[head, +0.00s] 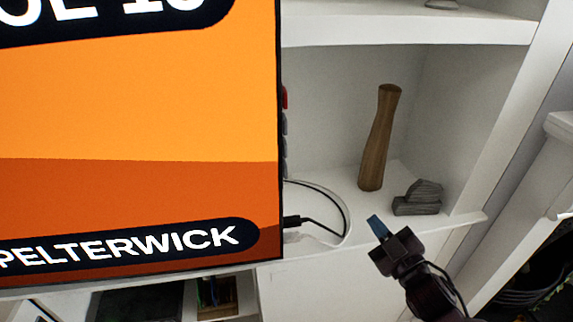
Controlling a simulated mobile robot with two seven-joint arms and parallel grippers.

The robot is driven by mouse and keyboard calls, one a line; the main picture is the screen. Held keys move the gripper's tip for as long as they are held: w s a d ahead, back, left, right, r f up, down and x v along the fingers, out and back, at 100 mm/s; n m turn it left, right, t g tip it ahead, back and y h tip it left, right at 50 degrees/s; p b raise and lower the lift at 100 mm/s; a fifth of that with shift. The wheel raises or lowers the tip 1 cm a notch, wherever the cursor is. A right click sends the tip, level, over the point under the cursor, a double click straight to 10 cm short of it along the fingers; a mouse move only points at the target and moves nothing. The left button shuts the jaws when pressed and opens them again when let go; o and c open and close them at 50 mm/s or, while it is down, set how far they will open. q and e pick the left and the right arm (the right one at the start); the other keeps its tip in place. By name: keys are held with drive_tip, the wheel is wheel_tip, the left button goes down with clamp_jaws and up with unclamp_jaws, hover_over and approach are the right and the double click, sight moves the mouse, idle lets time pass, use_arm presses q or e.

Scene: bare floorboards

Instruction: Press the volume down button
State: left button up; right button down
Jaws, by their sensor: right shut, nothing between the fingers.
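A large screen (140,120) with an orange picture fills the left of the head view. A row of small buttons sticks out from its right side edge: a red one (285,97) on top and grey ones (285,124) below it. They are seen edge-on, so no markings show and I cannot tell which is volume down. My right gripper (377,226) is shut and empty, with its bluish fingertips pointing up and left. It is to the right of and lower than the buttons, apart from the screen. My left gripper is not in view.
A brown wooden vase (379,140) and a grey stone ornament (418,197) stand on the white shelf (455,222) behind my right gripper. A black cable (328,228) and a white round base lie by the screen's lower right corner. The space between gripper and buttons looks clear.

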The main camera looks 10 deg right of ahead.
sight(284, 169)
drive_tip(key=w+a+r+n+g+y, duration=0.1)
drive_tip(key=a+r+n+g+y, duration=0.1)
drive_tip(key=r+n+y, duration=0.4)
drive_tip(key=w+a+r+n+g+y, duration=0.1)
drive_tip(key=a+r+n+g+y, duration=0.2)
drive_tip(key=r+n+y, duration=0.3)
wheel_tip(284, 169, up, 3)
drive_tip(key=shift+w+a+r+n, duration=0.25)
drive_tip(key=shift+a+n, duration=0.15)
drive_tip(key=shift+n, duration=0.7)
drive_tip(key=shift+a+f, duration=0.1)
drive_tip(key=a+p, duration=0.2)
drive_tip(key=a, duration=0.6)
drive_tip(key=shift+a, duration=0.3)
